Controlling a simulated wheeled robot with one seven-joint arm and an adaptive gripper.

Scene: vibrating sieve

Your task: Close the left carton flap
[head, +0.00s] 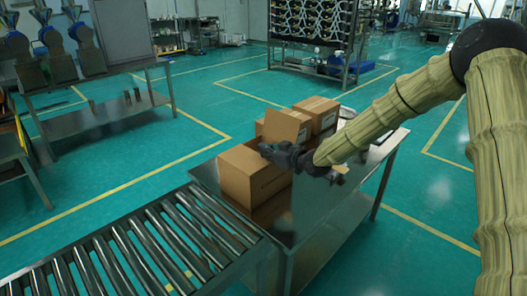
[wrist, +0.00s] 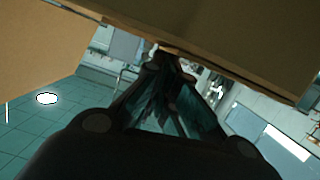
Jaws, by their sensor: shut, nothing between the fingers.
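The brown carton (head: 250,178) sits at the near left of the steel table. A brown flap panel (head: 288,124) stands raised and tilted just behind my gripper. My gripper (head: 270,150) is over the carton's right part, its fingers pointing left, and it hides part of the carton top. In the wrist view my gripper (wrist: 172,56) is shut with nothing between its fingers. Its tips are close under or against a large brown cardboard surface (wrist: 215,30). I cannot tell whether they touch it. Another cardboard face (wrist: 40,55) shows at the left.
Closed brown cartons (head: 318,108) stand behind on the steel table (head: 335,200). A roller conveyor (head: 140,245) lies at the near left, close to the table. The table's front right is bare. Green floor (head: 180,125) is open behind.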

